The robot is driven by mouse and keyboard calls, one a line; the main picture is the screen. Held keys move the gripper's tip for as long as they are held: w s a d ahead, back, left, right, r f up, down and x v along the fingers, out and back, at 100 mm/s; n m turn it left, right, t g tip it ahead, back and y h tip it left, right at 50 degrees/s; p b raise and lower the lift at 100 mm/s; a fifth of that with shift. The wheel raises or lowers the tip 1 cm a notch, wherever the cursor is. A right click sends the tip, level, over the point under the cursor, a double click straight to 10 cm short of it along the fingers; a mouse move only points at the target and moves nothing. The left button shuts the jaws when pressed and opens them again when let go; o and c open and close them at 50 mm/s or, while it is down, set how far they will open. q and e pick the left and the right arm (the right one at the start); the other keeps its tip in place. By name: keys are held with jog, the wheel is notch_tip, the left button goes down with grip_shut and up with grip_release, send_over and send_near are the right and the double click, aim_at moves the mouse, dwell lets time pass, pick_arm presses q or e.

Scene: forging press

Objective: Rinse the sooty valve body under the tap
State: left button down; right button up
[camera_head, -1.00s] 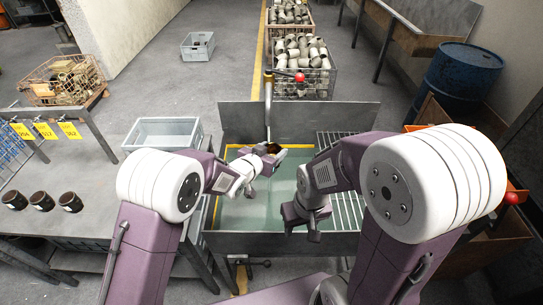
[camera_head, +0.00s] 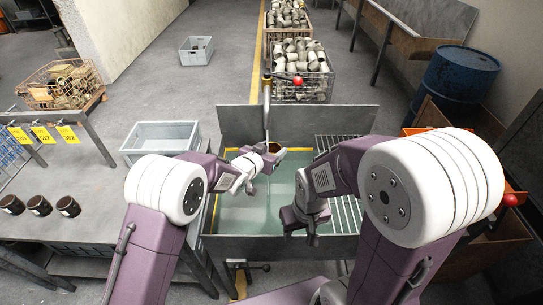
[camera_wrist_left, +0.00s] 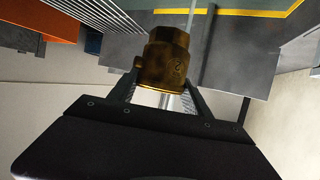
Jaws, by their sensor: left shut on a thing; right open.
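The valve body (camera_wrist_left: 165,58) is brass-coloured with dark sooty patches. My left gripper (camera_wrist_left: 165,92) is shut on it. In the head view the valve body (camera_head: 275,147) is small and partly hidden by the left gripper (camera_head: 266,156), above the far part of the sink (camera_head: 240,212). The tap (camera_head: 267,97) is a thin upright pipe at the sink's back, close to the valve body. My right gripper (camera_head: 306,226) is open and empty, over the right part of the sink.
A wire rack (camera_head: 346,213) covers the sink's right side. Crates of fittings (camera_head: 301,70) stand behind the sink. A blue barrel (camera_head: 459,80) stands at the right.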

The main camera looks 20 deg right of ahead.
pick_arm(q)
jog(key=shift+s+d, duration=0.15)
jog(key=shift+d, duration=0.3)
jog(key=shift+r, duration=0.1)
jog(key=shift+a, duration=0.1)
jog(key=shift+w+a, duration=0.25)
jog(key=shift+a, duration=0.25)
jog(key=shift+s+d, duration=0.1)
jog(key=shift+d, duration=0.1)
jog(key=shift+s+d+b, duration=0.15)
jog(key=shift+d+b, duration=0.25)
jog(key=shift+d, duration=0.05)
jog(key=shift+a, duration=0.2)
jog(key=shift+w+a, duration=0.25)
jog(key=shift+a, duration=0.2)
